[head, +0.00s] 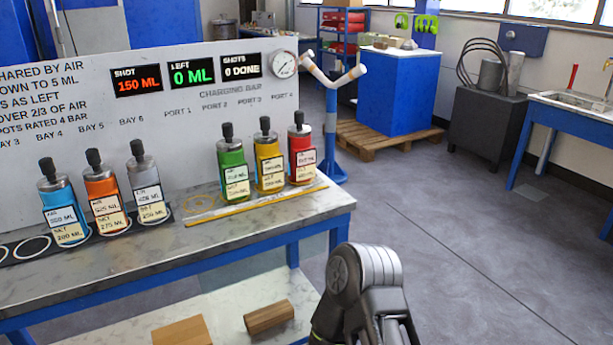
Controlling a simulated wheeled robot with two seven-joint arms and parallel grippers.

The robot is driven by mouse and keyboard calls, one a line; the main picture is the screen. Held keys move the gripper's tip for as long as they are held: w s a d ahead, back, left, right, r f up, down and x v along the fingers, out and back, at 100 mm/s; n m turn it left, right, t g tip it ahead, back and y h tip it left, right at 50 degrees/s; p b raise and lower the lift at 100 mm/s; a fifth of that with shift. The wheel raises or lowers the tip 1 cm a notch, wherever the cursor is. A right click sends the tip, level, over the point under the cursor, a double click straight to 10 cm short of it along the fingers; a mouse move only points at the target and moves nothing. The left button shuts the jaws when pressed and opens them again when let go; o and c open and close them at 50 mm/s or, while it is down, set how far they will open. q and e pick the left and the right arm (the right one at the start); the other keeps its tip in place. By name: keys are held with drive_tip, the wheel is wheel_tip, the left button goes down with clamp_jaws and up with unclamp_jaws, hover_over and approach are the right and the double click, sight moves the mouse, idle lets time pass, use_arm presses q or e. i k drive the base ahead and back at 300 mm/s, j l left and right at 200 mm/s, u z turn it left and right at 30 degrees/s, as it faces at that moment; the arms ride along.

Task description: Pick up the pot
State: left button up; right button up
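Several pots with black knobs and two paper labels each stand upright on the bench. On the left, a blue pot (63,205), an orange pot (104,200) and a grey pot (148,185) stand on a dark strip of ringed bays. On the right, a green pot (232,165), a yellow pot (268,155) and a red pot (302,150) stand close together under the charging-bar port labels. Which one is the task's pot cannot be told. Part of my arm shows at the lower right, well apart from the pots. Neither gripper shows.
The bench (260,228) has an empty ring left of the green pot and a yellow strip along the front. The board (60,110) behind reads shot 150 ML, left 0 ML, 0 done, beside a gauge (284,64). Wooden blocks (268,317) lie on the lower shelf.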

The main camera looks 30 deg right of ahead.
sight(301, 155)
drive_tip(key=l+u, duration=0.15)
drive_tip(key=u, duration=0.2)
drive_tip(key=l+u, duration=0.15)
drive_tip(key=u, duration=0.2)
drive_tip(key=l+u, duration=0.15)
drive_tip(key=u, duration=0.25)
drive_tip(key=k+l+u, duration=0.15)
drive_tip(key=l, duration=0.3)
drive_tip(key=l+u, duration=0.15)
drive_tip(key=l, duration=0.25)
drive_tip(key=k+l+u, duration=0.2)
drive_tip(key=l, duration=0.25)
drive_tip(key=k+l+u, duration=0.15)
drive_tip(key=l, duration=0.25)
drive_tip(key=k+l+u, duration=0.15)
drive_tip(key=l, duration=0.2)
drive_tip(key=k+l+u, duration=0.15)
drive_tip(key=l, duration=0.2)
drive_tip(key=k+l, duration=0.25)
drive_tip(key=l, duration=0.15)
drive_tip(key=k+l, duration=0.25)
drive_tip(key=l, duration=0.15)
drive_tip(key=k+l, duration=0.25)
drive_tip(key=l, duration=0.15)
drive_tip(key=k+l, duration=0.25)
drive_tip(key=l, duration=0.2)
